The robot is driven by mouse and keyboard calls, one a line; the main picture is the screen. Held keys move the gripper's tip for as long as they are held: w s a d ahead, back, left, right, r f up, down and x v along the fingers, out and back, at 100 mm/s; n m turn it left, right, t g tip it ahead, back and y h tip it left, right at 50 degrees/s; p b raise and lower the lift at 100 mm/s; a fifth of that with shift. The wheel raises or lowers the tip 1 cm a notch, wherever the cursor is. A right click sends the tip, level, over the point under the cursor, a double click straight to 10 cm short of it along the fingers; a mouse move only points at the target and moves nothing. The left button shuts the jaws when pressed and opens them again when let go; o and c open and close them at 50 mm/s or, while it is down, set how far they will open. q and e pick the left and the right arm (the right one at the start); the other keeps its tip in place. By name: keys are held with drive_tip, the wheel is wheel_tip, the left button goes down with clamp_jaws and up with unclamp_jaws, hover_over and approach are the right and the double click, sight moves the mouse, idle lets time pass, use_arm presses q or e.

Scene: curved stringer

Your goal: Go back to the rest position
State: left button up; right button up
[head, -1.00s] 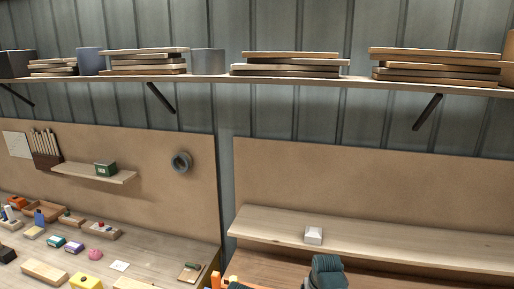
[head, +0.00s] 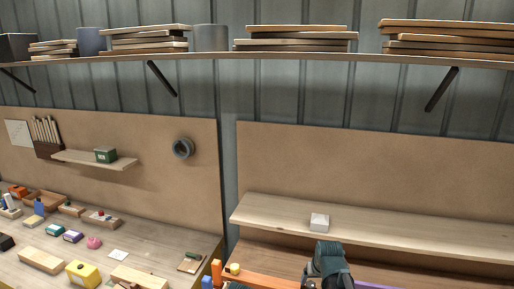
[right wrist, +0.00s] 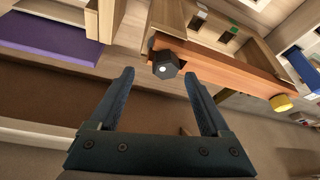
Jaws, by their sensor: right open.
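My right gripper (head: 328,268) shows at the bottom of the head view, dark teal, in front of the wooden shelf with the small white box (head: 319,222). In the right wrist view my right gripper (right wrist: 160,78) has its two fingers well apart, with nothing held between them. Beyond the fingertips is an orange-brown wooden bar (right wrist: 225,72) with a black hexagonal knob (right wrist: 166,65) and a yellow knob (right wrist: 281,102). The fingers look apart from the bar.
The lower wooden shelf (head: 400,233) runs along the right backboard. A workbench (head: 150,253) at left holds several small blocks and trays. A high shelf (head: 210,58) carries stacked boards. A purple surface (right wrist: 60,42) lies at the wrist view's upper left.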

sight(312, 284)
drive_tip(key=b+x, duration=0.2)
drive_tip(key=x, duration=0.2)
drive_tip(key=shift+s+r+m, duration=0.2)
drive_tip(key=shift+r+m, duration=0.1)
drive_tip(key=shift+m, duration=0.3)
drive_tip(key=shift+w+a+f+m+h, duration=0.1)
drive_tip(key=shift+m+h, duration=0.4)
drive_tip(key=shift+m, duration=0.2)
drive_tip(key=shift+m+h, duration=0.4)
drive_tip(key=shift+m, duration=0.6)
drive_tip(key=shift+g, duration=0.3)
